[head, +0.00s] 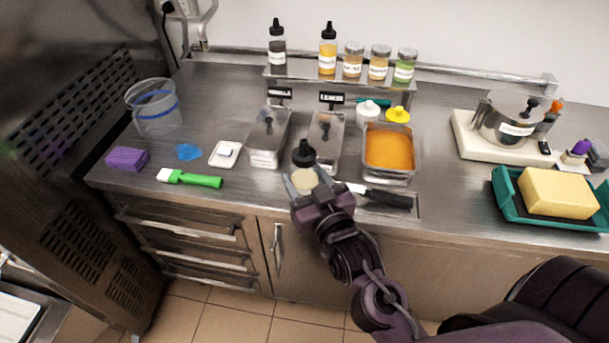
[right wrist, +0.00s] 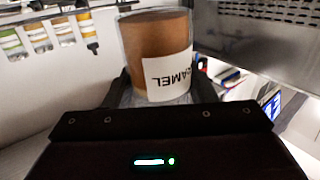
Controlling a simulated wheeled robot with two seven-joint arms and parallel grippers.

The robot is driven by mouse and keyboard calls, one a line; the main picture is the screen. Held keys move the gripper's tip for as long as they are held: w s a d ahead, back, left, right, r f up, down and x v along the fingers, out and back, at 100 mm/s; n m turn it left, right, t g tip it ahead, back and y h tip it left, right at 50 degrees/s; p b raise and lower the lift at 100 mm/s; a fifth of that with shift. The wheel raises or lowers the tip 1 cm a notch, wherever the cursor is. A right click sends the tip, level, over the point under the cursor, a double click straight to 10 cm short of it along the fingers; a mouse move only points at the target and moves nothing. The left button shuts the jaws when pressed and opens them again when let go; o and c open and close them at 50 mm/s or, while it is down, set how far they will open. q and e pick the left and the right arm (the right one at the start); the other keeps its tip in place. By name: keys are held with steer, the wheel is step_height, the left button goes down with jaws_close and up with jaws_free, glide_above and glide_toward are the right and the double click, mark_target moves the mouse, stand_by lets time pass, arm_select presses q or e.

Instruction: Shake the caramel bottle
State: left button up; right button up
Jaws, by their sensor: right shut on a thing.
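The caramel bottle (head: 304,179) has a black nozzle cap (head: 304,154) and is held above the front edge of the steel counter. My right gripper (head: 310,190) is shut on it, with a finger on each side. In the head view the cap is uppermost and the bottle looks roughly upright. In the right wrist view the brown-filled bottle (right wrist: 157,40) carries a white label with part of the word caramel, upside down in the picture. The fingers partly hide the bottle. My left gripper is not in view.
Behind are steel bins (head: 267,140), a pan of orange contents (head: 390,176) and a shelf with several bottles and jars. A dark-handled tool (head: 385,196) lies right of the gripper. A green brush (head: 195,180) lies left. A teal tray (head: 515,208) stands right.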

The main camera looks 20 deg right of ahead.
mark_target(307, 149)
step_height(307, 149, up, 8)
steer(key=shift+w+d+r, duration=0.1)
steer(key=shift+r, duration=0.05)
step_height(307, 149, down, 8)
steer(key=shift+r, duration=0.25)
